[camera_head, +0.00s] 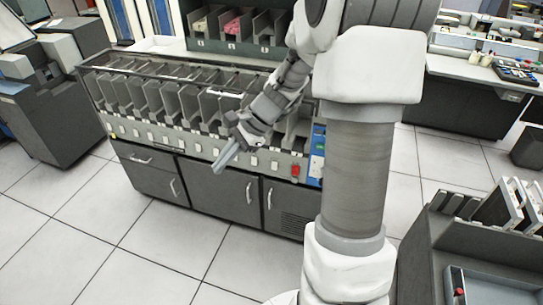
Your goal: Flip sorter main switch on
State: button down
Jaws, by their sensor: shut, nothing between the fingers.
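The sorter (150,140) is a long grey cabinet with a row of upright pockets on top and small pale buttons along its front strip. A red switch-like part (295,170) sits at the right end of this strip. Beside it is a blue panel (317,168) with small green and white parts, too small to read. Which part is the main switch, and its position, I cannot tell. My gripper (218,168) is shut and empty, pointing down-left in front of the strip, left of the red part. Whether it touches the sorter is unclear. My arm hides part of the pockets.
Cabinet doors with handles (249,192) are below the strip. A dark grey machine (470,250) with a red button stands at the front right. Another grey machine (50,110) is at the left. The tiled floor (150,250) before the sorter is clear.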

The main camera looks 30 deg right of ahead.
jog(key=w+d+f+m+t+y+b, duration=0.1)
jog(key=w+d+f+m+t+b, duration=0.25)
jog(key=d+f+m, duration=0.5)
jog(key=w+d+f+m+t+y+b, duration=0.1)
jog(key=w+d+f+m+t+b, duration=0.35)
jog(key=f+m, duration=0.6)
jog(key=s+d+f+m+t+h+b, duration=0.1)
jog(key=s+d+f+m+t+h, duration=0.1)
jog(key=d+f+m+h, duration=0.3)
jog(key=s+d+f+m+t+h+b, duration=0.2)
jog(key=s+d+f+m+t+h, duration=0.1)
jog(key=d+f+m, duration=1.1)
jog(key=f+m+t+h, duration=0.1)
jog(key=h, duration=0.1)
jog(key=shift+d+f+t+h, duration=0.15)
jog(key=shift+t+h, duration=0.15)
jog(key=shift+h, duration=0.1)
jog(key=shift+b, duration=0.3)
jog(key=b, duration=0.2)
send_near(293, 173)
jog(key=w+a, duration=0.3)
jog(key=shift+w+d+f+b, duration=0.15)
jog(key=shift+w+d+b, duration=0.2)
jog(key=shift+w+d, duration=0.45)
jog(key=shift+w+d+f+b, duration=0.15)
jog(key=shift+w+d+b, duration=0.2)
jog(key=shift+w+d, duration=0.4)
